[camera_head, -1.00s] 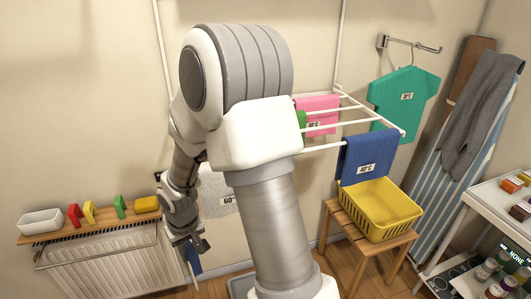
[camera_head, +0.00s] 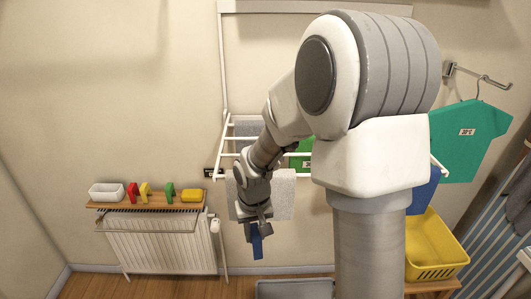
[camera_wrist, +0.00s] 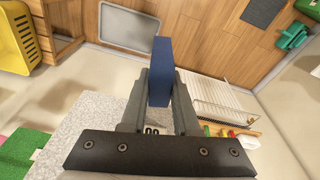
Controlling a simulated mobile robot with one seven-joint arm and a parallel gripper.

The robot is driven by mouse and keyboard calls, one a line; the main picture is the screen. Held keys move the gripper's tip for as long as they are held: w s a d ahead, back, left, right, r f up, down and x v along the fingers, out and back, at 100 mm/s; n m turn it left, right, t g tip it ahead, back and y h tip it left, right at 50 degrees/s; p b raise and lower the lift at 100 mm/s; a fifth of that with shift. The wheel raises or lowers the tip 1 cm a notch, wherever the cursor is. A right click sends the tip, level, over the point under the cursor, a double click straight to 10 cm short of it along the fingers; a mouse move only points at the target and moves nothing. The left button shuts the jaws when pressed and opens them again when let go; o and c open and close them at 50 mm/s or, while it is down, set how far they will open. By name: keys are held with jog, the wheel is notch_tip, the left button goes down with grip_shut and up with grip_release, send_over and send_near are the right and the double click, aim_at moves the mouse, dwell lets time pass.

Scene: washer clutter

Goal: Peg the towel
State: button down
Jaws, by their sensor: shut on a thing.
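My gripper (camera_head: 254,226) is shut on a blue peg (camera_head: 257,247), which hangs below the fingers in the head view. In the wrist view the peg (camera_wrist: 160,70) stands between the two fingers (camera_wrist: 160,105). A light grey towel (camera_head: 283,198) hangs over the front of the white drying rack (camera_head: 230,147). My gripper is in front of its lower left part in the head view. The peg looks apart from the towel. In the wrist view the grey towel (camera_wrist: 85,135) lies beside and below the fingers, its label partly covered by my gripper.
A wall shelf (camera_head: 150,206) above the radiator (camera_head: 165,250) holds a white tray (camera_head: 106,192), red, yellow and green pegs and a yellow block. A yellow basket (camera_head: 432,250) is at right. A grey tub (camera_head: 295,289) is on the floor. My arm hides much of the rack.

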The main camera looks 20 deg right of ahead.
notch_tip(320, 180, up, 22)
jog(key=s+m+p, duration=0.2)
jog(key=p, duration=0.6)
jog(key=shift+s+d, duration=0.4)
jog(key=shift+w+f, duration=0.1)
jog(key=shift+w+d+p, duration=0.55)
jog(key=shift+w+d, duration=0.05)
jog(key=shift+w, duration=1.25)
jog(key=shift+w+d+p, duration=0.6)
jog(key=shift+w, duration=1.3)
jog(key=shift+w+d+p, duration=0.55)
jog(key=shift+w+d, duration=0.05)
jog(key=shift+w, duration=1.25)
jog(key=shift+w+f+b, duration=0.1)
jog(key=shift+f+b, duration=0.3)
jog(key=shift+f, duration=0.05)
jog(key=shift+f+b, duration=2.15)
jog(key=shift+f, duration=0.7)
jog(key=shift+s+f, duration=0.2)
jog(key=shift+f, duration=0.15)
